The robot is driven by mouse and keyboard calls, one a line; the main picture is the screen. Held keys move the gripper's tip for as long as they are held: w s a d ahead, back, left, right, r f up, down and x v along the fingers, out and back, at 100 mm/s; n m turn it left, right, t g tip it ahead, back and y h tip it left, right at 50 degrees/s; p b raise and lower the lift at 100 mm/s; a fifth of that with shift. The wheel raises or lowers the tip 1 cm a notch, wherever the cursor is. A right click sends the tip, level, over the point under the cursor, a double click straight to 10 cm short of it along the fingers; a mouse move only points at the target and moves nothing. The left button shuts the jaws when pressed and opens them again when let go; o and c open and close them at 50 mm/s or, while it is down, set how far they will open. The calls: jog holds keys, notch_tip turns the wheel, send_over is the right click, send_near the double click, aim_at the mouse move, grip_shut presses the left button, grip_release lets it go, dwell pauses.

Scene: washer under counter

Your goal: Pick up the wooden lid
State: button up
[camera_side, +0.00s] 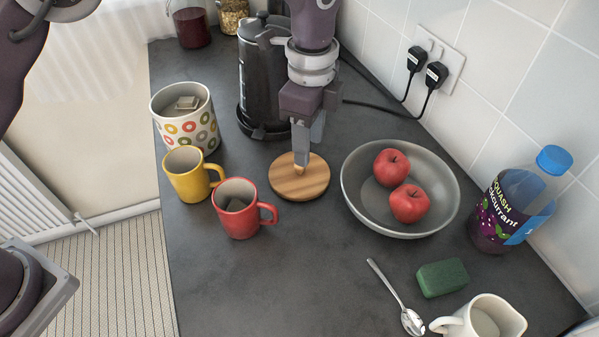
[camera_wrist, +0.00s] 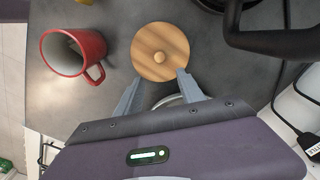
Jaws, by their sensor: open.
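The wooden lid (camera_side: 312,184) is a round, pale disc with a small knob, lying flat on the dark counter. In the wrist view the lid (camera_wrist: 146,62) lies just beyond the fingertips, its knob near its centre. My gripper (camera_side: 303,160) points down over the lid in the side view, with its fingers partly in front of the knob. In the wrist view my gripper (camera_wrist: 158,78) is open, its two fingers apart with nothing between them. I cannot tell the exact height of the fingertips above the lid.
A red mug (camera_side: 240,209), a yellow mug (camera_side: 184,176) and a patterned pot (camera_side: 172,128) stand left of the lid. A grey bowl (camera_side: 358,203) with two apples is close on the right. A black kettle (camera_side: 258,85) stands behind.

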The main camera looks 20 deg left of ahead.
aim_at(300, 171)
jog(key=f, duration=0.2)
jog(key=a+f, duration=0.1)
jog(key=f, duration=0.3)
jog(key=shift+w+a+f, duration=0.25)
jog(key=shift+a+f, duration=0.15)
grip_shut()
